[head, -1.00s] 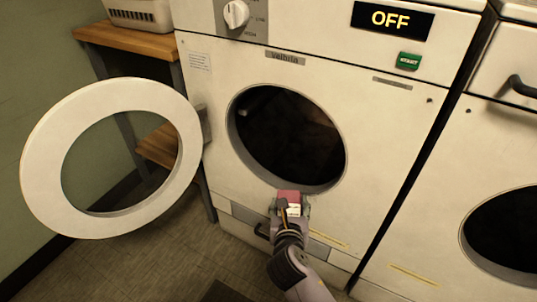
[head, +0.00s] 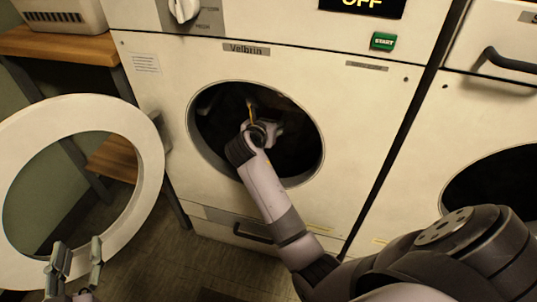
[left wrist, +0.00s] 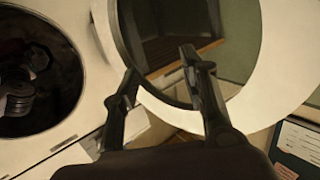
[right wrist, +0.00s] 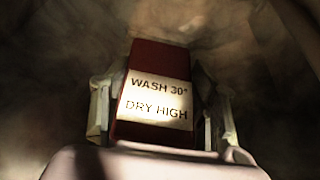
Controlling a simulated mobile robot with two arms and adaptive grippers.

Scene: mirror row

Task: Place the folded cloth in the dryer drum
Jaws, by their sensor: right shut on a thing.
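The dryer (head: 350,130) stands ahead with its round door (head: 150,170) swung open to the left. My right gripper (head: 262,125) reaches through the round opening into the dark drum (head: 215,125). In the right wrist view it is shut on the folded cloth (right wrist: 158,56), a dark red bundle with a white label reading "WASH 30° DRY HIGH". The drum wall (right wrist: 60,60) surrounds it there. The cloth cannot be made out in the head view. My left gripper (head: 78,262) is open and empty, in front of the door's lower part.
A green START button (head: 383,41) and a display reading OFF are on the dryer's upper panel. A second machine (head: 490,120) stands at the right. A wooden shelf unit (head: 55,45) with a pale basket (head: 65,15) stands behind the door.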

